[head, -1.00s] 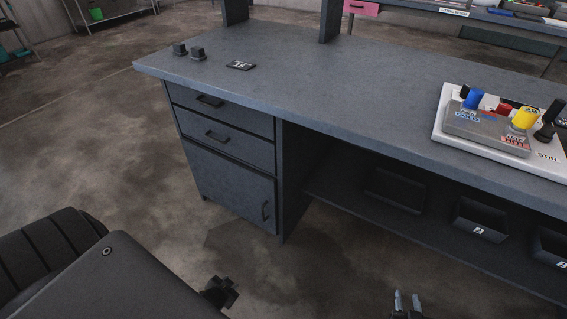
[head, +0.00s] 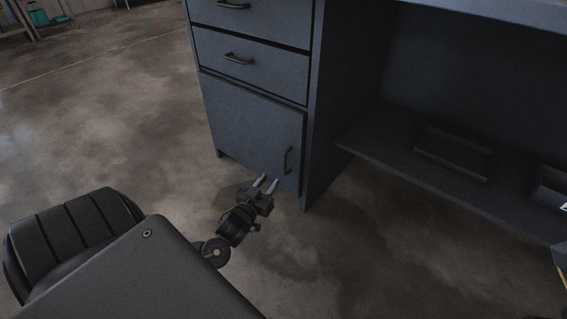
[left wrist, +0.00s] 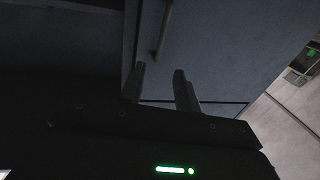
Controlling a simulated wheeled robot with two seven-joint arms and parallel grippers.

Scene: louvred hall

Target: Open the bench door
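The bench door (head: 240,125) is a dark blue-grey panel under the drawers, shut flush with the cabinet front. Its dark upright handle (head: 288,160) is near the door's right edge. My left gripper (head: 268,181) is open and empty, its two fingers apart, just left of and below the handle in the picture. In the left wrist view, the handle (left wrist: 163,32) shows beyond the gap between the fingertips (left wrist: 160,70), and the door (left wrist: 225,50) fills the background. The fingers appear clear of the handle. My right gripper is not in view.
Two drawers with bar handles sit above the door, the lower drawer (head: 250,62) and one over it. Right of the cabinet is an open bay with a low shelf (head: 400,180) holding dark bins (head: 452,153). The concrete floor (head: 130,130) left of the cabinet is clear.

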